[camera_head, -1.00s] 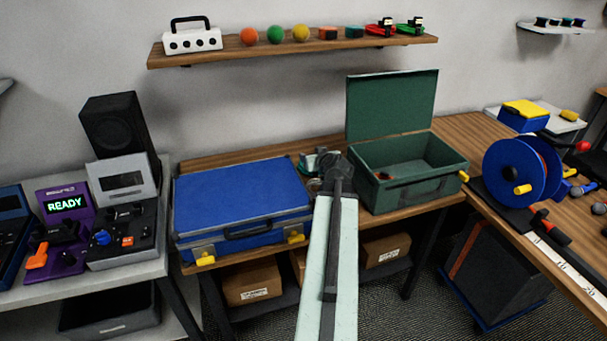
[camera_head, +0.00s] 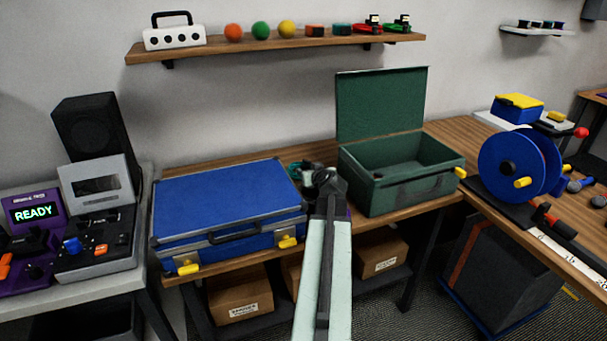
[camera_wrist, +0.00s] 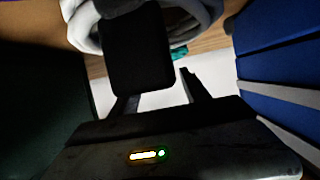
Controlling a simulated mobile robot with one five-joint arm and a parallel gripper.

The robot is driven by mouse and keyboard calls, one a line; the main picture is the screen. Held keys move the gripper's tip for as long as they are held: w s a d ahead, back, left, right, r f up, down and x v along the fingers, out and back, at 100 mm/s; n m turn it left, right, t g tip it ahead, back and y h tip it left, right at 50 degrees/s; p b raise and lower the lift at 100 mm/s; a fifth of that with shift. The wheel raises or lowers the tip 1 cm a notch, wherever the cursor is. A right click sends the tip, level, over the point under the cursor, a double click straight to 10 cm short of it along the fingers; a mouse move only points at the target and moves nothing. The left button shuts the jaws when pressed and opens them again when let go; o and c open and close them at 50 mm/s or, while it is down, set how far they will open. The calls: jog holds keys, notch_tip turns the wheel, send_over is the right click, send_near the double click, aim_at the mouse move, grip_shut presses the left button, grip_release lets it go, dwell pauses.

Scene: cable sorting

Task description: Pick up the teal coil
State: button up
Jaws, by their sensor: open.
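A small teal piece (camera_head: 297,170), likely part of the teal coil, shows behind my gripper in the gap between the blue case (camera_head: 228,198) and the open green case (camera_head: 395,190). My gripper (camera_head: 326,178) is over this gap and hides much of what lies there. In the wrist view my gripper (camera_wrist: 160,96) is open, its two dark fingers apart over a white surface. A teal bit (camera_wrist: 179,52) shows just beyond the fingers, partly behind a dark block (camera_wrist: 137,55). A whitish-grey coil-like shape (camera_wrist: 85,25) curves beside that block. I see nothing held.
The blue case stands close on the left and the green case, lid raised, close on the right. A shelf (camera_head: 285,46) with small items hangs above. A blue reel (camera_head: 510,163) stands on the right bench. A purple READY device (camera_head: 35,235) is at left.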

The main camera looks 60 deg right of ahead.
aim_at(302, 168)
jog(key=b+x, duration=0.1)
jog(key=x, duration=0.3)
jog(key=shift+w+f, duration=0.1)
jog(key=shift+w, duration=0.15)
grip_shut()
